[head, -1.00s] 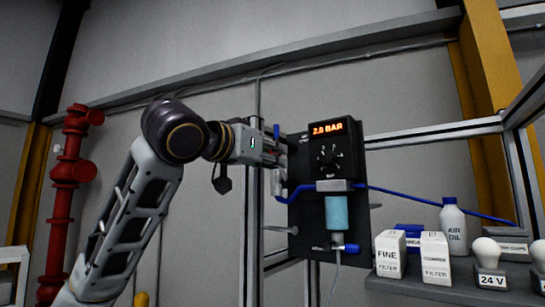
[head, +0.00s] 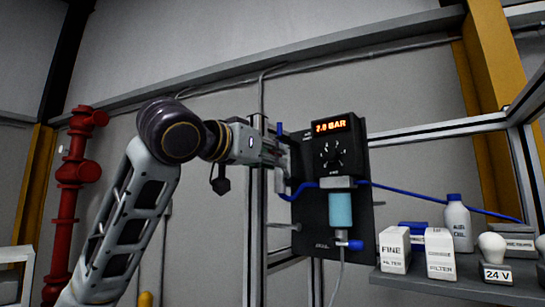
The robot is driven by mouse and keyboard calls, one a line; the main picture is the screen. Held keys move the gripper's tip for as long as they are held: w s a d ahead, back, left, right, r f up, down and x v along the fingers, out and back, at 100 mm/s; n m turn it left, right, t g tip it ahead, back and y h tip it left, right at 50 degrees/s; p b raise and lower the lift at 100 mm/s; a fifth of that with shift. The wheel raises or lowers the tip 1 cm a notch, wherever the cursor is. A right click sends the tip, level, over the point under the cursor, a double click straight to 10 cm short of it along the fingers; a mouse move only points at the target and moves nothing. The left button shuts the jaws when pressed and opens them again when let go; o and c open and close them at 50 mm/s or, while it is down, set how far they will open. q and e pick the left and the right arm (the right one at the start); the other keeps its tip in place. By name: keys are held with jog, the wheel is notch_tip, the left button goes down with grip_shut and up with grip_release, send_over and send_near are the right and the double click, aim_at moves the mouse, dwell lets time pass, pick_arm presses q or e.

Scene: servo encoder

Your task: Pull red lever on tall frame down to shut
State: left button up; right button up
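A dark panel (head: 310,228) is mounted on the tall metal frame (head: 256,225). It carries a gauge box (head: 330,150) with a lit display that appears to read 2.0 BAR, a dial and a light blue bowl (head: 340,211). My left gripper (head: 281,157) is at the panel's upper left edge, beside the gauge box. Its fingers are small and dark against the panel, so I cannot tell whether they are open or shut. I cannot make out the red lever; the gripper may cover it. My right gripper is not in view.
A grey shelf (head: 450,284) at lower right holds filter boxes (head: 394,250), an air oil bottle (head: 457,223) and a 24 V lamp (head: 493,258). A blue hose (head: 405,193) crosses to the right. A red pipe (head: 70,200) stands at far left.

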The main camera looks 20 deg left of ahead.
pick_arm(q)
jog(key=shift+s+f, duration=0.1)
jog(key=shift+s+a+f+b, duration=0.2)
jog(key=shift+s+f+b, duration=0.15)
jog(key=shift+f+b, duration=0.15)
dwell(0.3)
jog(key=shift+s+a+f+b, duration=0.15)
jog(key=shift+s+f+b, duration=0.25)
jog(key=shift+f+b, duration=0.15)
jog(key=shift+f, duration=0.1)
jog(key=shift+s+a+f+b, duration=0.1)
jog(key=shift+s+f+b, duration=0.15)
jog(key=shift+f+b, duration=0.3)
dwell(0.6)
